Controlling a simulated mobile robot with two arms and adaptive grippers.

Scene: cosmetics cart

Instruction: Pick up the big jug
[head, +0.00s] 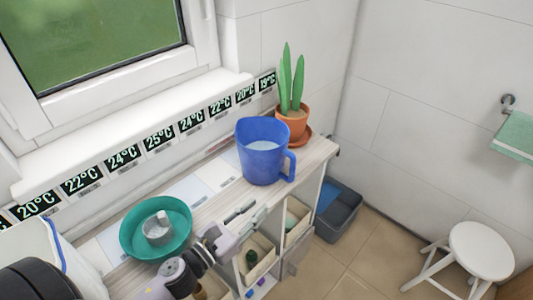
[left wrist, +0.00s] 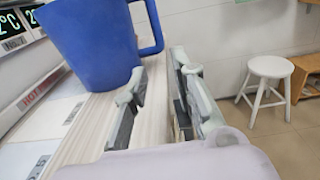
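The big blue jug (head: 263,160) stands upright on the cart's top (head: 315,152), near its right end. Its handle (head: 289,166) is on the right, toward the front edge. My left gripper (head: 240,220) is in front of the jug and lower in the head view, apart from it. In the left wrist view the gripper (left wrist: 162,85) is open with nothing between its fingers. There the jug (left wrist: 90,40) is ahead and to the left, with its handle (left wrist: 155,28) above the gap. My right gripper is not in view.
A teal bowl (head: 130,232) with a grey object inside stands left of the jug. A potted plant (head: 292,118) stands just behind it. Temperature labels (head: 160,136) line the sill. A grey bin (head: 338,215) and white stool (head: 478,250) are on the floor at right.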

